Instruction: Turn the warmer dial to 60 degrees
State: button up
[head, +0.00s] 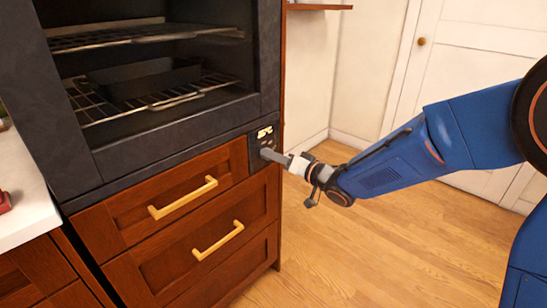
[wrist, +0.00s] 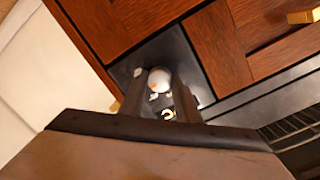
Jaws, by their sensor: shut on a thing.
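The warmer dial is a pale round knob (wrist: 159,78) on a dark control panel (wrist: 196,72), seen between my fingers in the wrist view. My gripper (wrist: 158,92) is shut on the dial, with one dark finger on each side. In the head view my gripper (head: 267,154) reaches the panel (head: 256,143) at the lower right corner of the warmer and hides the dial there. Small pale marks show around the knob, but they are too small to read, so the dial's setting cannot be told.
The open dark warmer cavity with wire racks (head: 170,98) is above and left of the panel. Wooden drawers with brass handles (head: 183,198) are below it. A white counter (head: 22,208) is at far left. Wooden floor (head: 370,245) is clear at right.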

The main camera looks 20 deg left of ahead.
jog(key=shift+f+m, duration=0.1)
jog(key=shift+m, duration=0.4)
jog(key=o, duration=1)
jog(key=shift+o, duration=0.2)
jog(key=v, duration=1.7)
jog(key=shift+d, duration=0.25)
